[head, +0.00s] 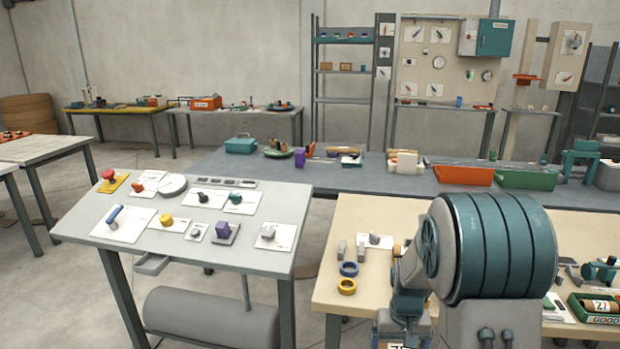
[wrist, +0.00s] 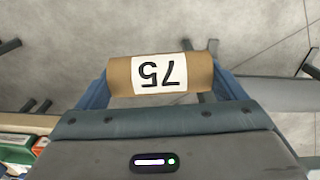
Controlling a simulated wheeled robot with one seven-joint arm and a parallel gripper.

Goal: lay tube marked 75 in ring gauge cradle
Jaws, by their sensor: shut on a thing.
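The tube marked 75 (wrist: 201,73) is a brown cardboard cylinder with a white label, which reads upside down in the wrist view. My gripper (wrist: 160,76) is shut on it, with a blue finger at each end of the tube. The tube lies crosswise between the fingers, above the floor and clear of any surface. The gripper and tube do not show in the head view, where my arm hides part of the beige table. I cannot clearly make out the ring gauge cradle.
The beige table (head: 330,299) stands at front right, with a green tray (head: 597,307) holding a tube marked 27. A sloped grey control desk (head: 75,222) stands left of it. Behind is a long grey bench with orange (head: 463,175) and green (head: 526,178) bins.

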